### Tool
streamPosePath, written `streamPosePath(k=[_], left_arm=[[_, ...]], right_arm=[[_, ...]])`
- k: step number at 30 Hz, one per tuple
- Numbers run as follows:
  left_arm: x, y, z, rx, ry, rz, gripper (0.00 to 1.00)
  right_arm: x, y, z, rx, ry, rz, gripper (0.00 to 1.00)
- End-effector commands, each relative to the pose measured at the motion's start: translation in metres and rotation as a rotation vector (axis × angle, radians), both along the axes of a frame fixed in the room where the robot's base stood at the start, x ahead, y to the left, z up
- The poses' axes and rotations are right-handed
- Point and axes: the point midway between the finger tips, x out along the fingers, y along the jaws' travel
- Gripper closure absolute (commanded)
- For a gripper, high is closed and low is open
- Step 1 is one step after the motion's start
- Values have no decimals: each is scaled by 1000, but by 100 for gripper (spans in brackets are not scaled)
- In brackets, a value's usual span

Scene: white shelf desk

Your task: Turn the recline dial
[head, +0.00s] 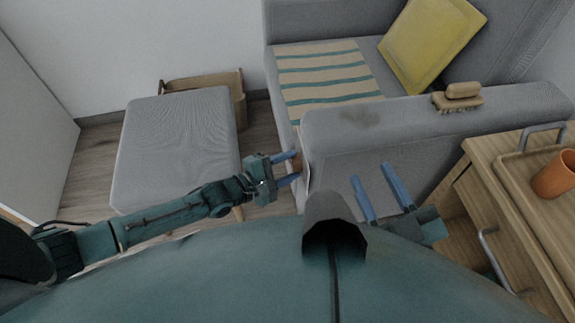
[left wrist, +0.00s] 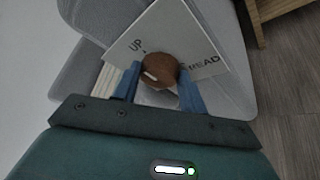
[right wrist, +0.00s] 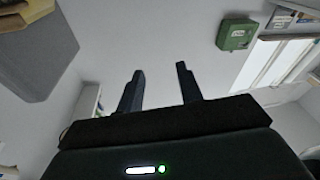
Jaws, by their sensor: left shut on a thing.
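The recline dial (left wrist: 160,70) is a round brown knob with a pale mark, on a white plate (left wrist: 200,48) lettered "UP" and "READ". The plate is on the side of the grey sofa arm (head: 350,135). In the head view only a brown bit of the dial (head: 296,161) shows at the front of the sofa arm. My left gripper (left wrist: 152,90) has its blue fingers on either side of the dial and is shut on it; it also shows in the head view (head: 294,167). My right gripper (head: 379,182) is open and empty in front of the sofa arm; its fingers also show apart in the right wrist view (right wrist: 160,80).
A grey ottoman (head: 180,145) stands at the left, with a wooden basket (head: 236,95) behind it. A wooden cabinet (head: 490,200) with a tray and an orange cup (head: 554,176) stands at the right.

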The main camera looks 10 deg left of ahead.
Motion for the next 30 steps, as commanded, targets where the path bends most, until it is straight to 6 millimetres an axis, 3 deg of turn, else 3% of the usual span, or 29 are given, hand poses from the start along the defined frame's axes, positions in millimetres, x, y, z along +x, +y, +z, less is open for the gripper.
streamPosePath(k=[5,16,30], left_arm=[[0,0,0,-1,-1,1,81],[-1,0,-3,20,-68,1,81],[-1,0,-10,125,-389,2,81]], right_arm=[[0,0,0,-1,0,0,64],[0,0,-5,8,5,1,64],[2,5,-7,81,-2,25,64]])
